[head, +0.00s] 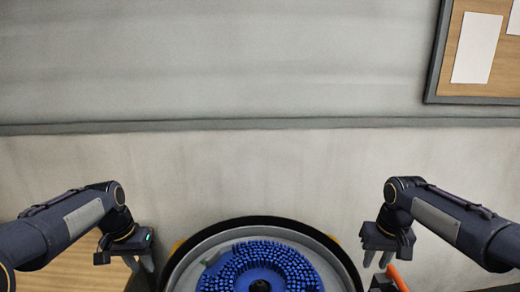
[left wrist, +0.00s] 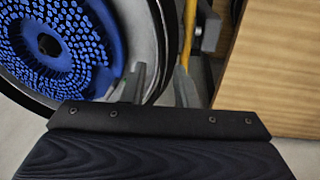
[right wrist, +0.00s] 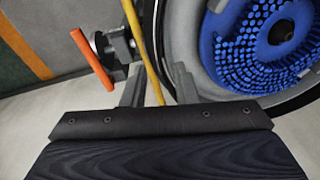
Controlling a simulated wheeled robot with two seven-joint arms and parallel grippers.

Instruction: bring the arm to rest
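My left gripper (head: 139,267) hangs at the lower left of the head view, pointing down beside the scrubber's round drum. Its two fingers stand apart with nothing between them, as the left wrist view (left wrist: 162,88) also shows. My right gripper (head: 377,264) hangs at the lower right, on the other side of the drum. Its fingers are also apart and empty in the right wrist view (right wrist: 158,88). Both arms are bent, with the forearms coming in from the sides.
A round blue bristle brush (head: 262,262) sits in a grey-rimmed drum (head: 190,262) between the grippers. An orange handle (right wrist: 92,60) and a yellow bar (right wrist: 140,45) are near my right gripper. A wooden surface (left wrist: 275,70) lies by the left. A wall with a pinboard (head: 470,91) stands behind.

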